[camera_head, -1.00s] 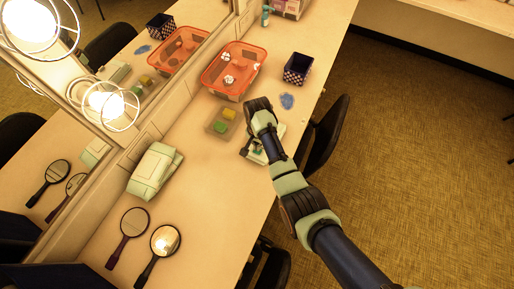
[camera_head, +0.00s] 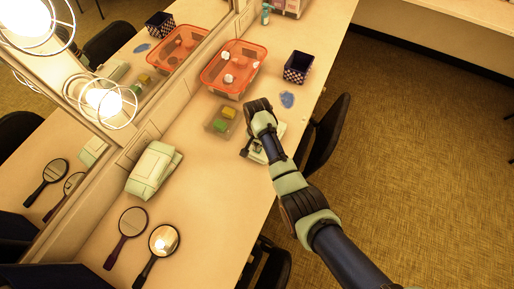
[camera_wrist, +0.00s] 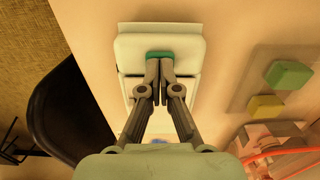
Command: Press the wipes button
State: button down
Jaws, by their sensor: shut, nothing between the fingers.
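A pale box (camera_wrist: 186,42) with a green button (camera_wrist: 158,54) on its top lies under my gripper (camera_wrist: 159,68) in the wrist view. I take it for the wipes box; no label is readable. My gripper is shut and empty, its fingertips over the near edge of the green button and hiding part of it. I cannot tell whether they touch it. In the head view the pale box (camera_head: 256,153) shows near the counter's front edge, partly hidden by my arm, which also hides the fingertips.
A clear tray (camera_head: 211,129) with green and yellow blocks stands beside the box. An orange basket (camera_head: 213,87), a dark checked basket (camera_head: 297,68) and a blue patch (camera_head: 287,99) lie farther back. A pale green pack (camera_head: 153,170) and two hand mirrors (camera_head: 133,222) lie nearer. A chair (camera_head: 325,140) stands by the edge.

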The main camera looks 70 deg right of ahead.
jog(key=shift+f, duration=0.5)
jog(key=shift+r, duration=0.1)
notch_tip(320, 180, up, 7)
jog(key=p, duration=0.7)
jog(key=shift+r, duration=0.1)
dwell(0.9)
